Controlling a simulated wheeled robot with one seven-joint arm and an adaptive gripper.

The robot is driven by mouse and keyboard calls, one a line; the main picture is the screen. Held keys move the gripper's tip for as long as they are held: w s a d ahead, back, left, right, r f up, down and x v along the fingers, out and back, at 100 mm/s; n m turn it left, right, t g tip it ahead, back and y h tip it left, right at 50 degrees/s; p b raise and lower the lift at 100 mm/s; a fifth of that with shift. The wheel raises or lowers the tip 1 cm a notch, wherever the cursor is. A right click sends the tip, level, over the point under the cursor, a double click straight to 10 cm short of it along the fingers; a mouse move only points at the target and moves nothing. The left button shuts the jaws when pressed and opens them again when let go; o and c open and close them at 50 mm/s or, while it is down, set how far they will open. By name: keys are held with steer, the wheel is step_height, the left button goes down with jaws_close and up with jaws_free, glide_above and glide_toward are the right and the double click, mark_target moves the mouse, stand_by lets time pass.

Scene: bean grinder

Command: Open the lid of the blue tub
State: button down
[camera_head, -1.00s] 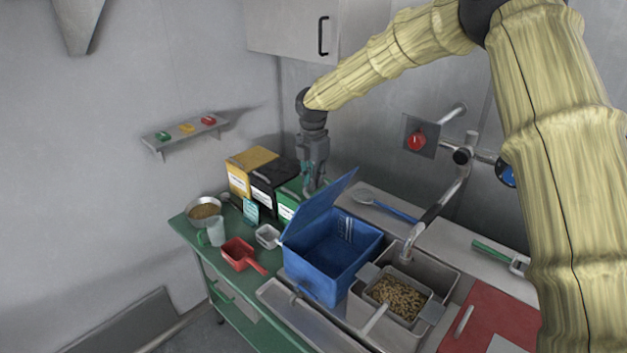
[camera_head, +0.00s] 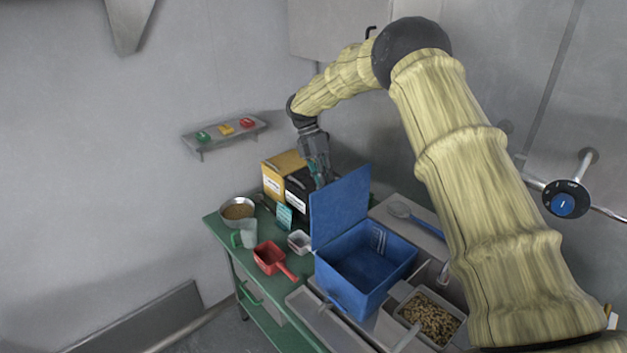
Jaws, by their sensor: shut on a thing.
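The blue tub (camera_head: 345,293) stands on the counter, and its inside shows empty. Its blue lid (camera_head: 342,208) stands raised, roughly upright, along the tub's back-left edge. My gripper (camera_head: 321,181) points down at the lid's upper edge, near its left corner. It is shut, and the lid edge is at its fingertips; the lid hides part of the contact.
A bean-filled container (camera_head: 430,320) stands right of the tub.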

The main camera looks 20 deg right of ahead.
steer(key=shift+s+f, duration=0.1)
steer(key=shift+f, duration=0.25)
steer(key=c, duration=1.8)
jaws_free()
steer(key=shift+o, duration=1.4)
steer(key=shift+w, duration=0.2)
steer(key=shift+r, duration=0.15)
steer(key=v, duration=1.2)
